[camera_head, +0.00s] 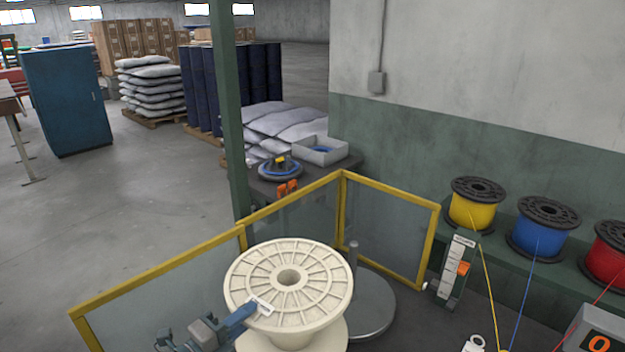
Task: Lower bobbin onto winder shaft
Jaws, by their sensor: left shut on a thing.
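A large cream bobbin (318,290) with a spoked top flange and a round centre hole is in the lower middle of the head view. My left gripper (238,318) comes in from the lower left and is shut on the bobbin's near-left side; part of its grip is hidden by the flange. The winder shaft (353,256) is a grey upright post behind and right of the bobbin. It stands over a grey round plate (374,308), partly covered by the bobbin. The bobbin's hole is left of the shaft, not over it. My right gripper is out of view.
A yellow-framed clear guard (392,205) runs behind and left of the bobbin. Yellow (474,212), blue (543,238) and red (612,260) wire spools stand at the right, with wires running forward. A small panel with an orange switch (463,268) stands right of the plate.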

